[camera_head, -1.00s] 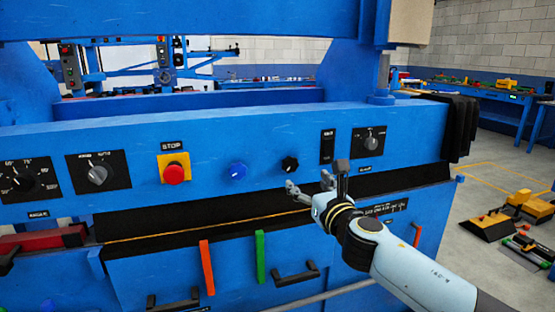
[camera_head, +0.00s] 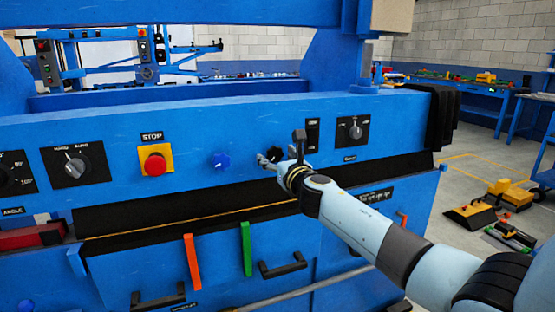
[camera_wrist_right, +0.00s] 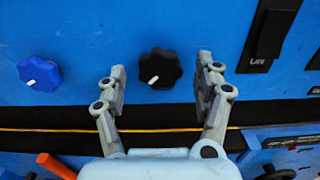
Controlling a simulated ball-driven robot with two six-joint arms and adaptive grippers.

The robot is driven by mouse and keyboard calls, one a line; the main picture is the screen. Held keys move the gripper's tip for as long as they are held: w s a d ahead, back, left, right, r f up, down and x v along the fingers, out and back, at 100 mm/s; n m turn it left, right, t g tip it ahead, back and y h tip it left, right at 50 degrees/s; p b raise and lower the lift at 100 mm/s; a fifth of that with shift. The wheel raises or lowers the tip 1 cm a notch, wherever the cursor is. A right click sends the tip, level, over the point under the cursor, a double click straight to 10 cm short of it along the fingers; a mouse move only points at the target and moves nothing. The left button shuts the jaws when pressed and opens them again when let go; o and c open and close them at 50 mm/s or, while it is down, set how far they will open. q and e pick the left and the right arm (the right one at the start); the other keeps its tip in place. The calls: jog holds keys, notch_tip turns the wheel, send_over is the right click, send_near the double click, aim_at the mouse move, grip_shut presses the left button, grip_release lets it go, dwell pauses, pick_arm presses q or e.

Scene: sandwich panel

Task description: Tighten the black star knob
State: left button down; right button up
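The black star knob (camera_wrist_right: 160,68) sits on the blue panel, with a white mark on its face. In the head view the black star knob (camera_head: 275,155) is partly hidden behind my right gripper (camera_head: 275,160). In the right wrist view my right gripper (camera_wrist_right: 162,82) is open, with one finger on each side of the knob and visible gaps between fingers and knob. My left gripper is not in view.
A blue star knob (camera_wrist_right: 39,73) is to the left of the black one. The red stop button (camera_head: 155,164) is further left. A black switch (camera_head: 312,135) and a grey selector knob (camera_head: 355,131) are to the right. Black handles (camera_head: 283,264) stick out below.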

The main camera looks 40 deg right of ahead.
jog(key=c, duration=1.1)
jog(key=shift+o, duration=0.2)
